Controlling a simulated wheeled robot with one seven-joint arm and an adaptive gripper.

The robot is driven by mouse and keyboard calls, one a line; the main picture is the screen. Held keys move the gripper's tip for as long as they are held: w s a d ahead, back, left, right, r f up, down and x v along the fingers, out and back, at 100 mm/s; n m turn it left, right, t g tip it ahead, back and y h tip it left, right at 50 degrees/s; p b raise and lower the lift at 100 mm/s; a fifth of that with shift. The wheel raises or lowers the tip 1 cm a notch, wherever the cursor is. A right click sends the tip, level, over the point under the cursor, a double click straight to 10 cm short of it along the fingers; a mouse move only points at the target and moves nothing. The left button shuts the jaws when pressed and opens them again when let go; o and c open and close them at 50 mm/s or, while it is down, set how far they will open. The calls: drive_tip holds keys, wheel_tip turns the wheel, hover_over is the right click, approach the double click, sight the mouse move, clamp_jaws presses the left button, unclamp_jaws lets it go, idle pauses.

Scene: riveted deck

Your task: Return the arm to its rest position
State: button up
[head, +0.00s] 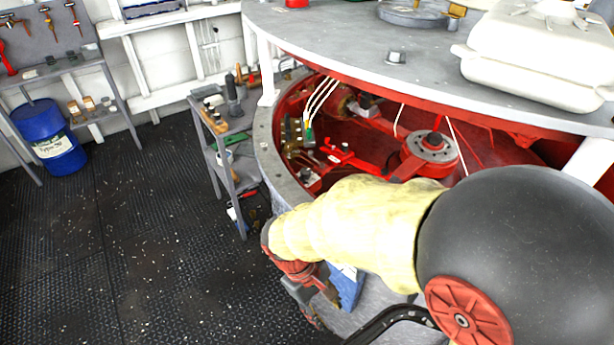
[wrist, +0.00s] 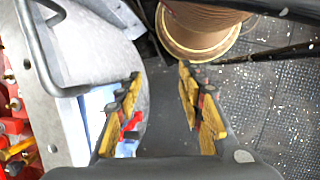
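My arm, with a pale yellow sleeve (head: 350,225) and a dark rounded joint, reaches across the lower right of the head view, bent downward. My gripper (head: 312,308) hangs beside the round grey table's curved lower edge, partly hidden by the arm. In the wrist view my gripper (wrist: 159,72) has its two yellow-padded fingers apart, with nothing between them. Dark floor shows beyond the gap.
The round table (head: 330,35) has red machinery (head: 400,150) under its top. A grey tool cart (head: 225,140) and a blue drum (head: 50,138) stand left. A brown spool (wrist: 205,28) lies beyond my fingertips.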

drive_tip(key=s+d+r+m+t+y, duration=0.1)
drive_tip(key=d+r+m+t+y, duration=0.1)
drive_tip(key=d+r, duration=0.5)
drive_tip(key=s+d+r+m+t+y, duration=0.1)
drive_tip(key=d+r+m+t, duration=0.4)
drive_tip(key=r, duration=0.9)
drive_tip(key=shift+s+d+r+m+y, duration=0.3)
drive_tip(key=shift+s+d+m+y, duration=0.15)
drive_tip(key=shift+d+m, duration=0.65)
drive_tip(key=shift+s+d, duration=0.1)
